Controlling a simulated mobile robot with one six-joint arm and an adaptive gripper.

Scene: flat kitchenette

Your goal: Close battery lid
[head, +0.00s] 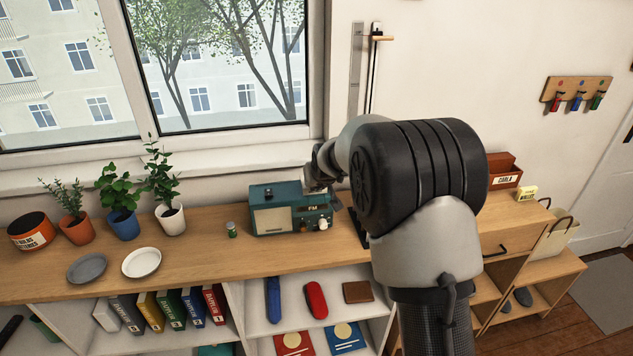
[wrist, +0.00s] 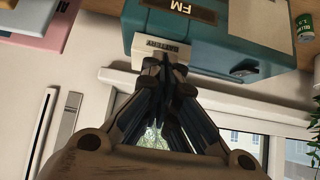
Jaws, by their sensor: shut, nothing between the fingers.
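The teal radio (head: 268,222) stands upright on the wooden counter below the window, with a cream front panel and an FM label. In the wrist view the radio (wrist: 205,45) appears upside down. A pale lid (wrist: 143,45) with a battery label shows at its top back edge. The lid looks raised from the casing, but its exact angle is hard to tell. My gripper (wrist: 168,66) is shut and empty, its fingertips right at the lid; I cannot tell whether they touch it. In the head view my gripper (head: 322,180) is above the radio's right end, partly hidden by my wrist.
A small green battery-like cylinder (head: 231,229) stands left of the radio. Potted plants (head: 168,200), two plates (head: 141,262) and an orange bin (head: 31,232) are further left. The window wall (head: 220,165) is close behind the radio. Counter in front of it is clear.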

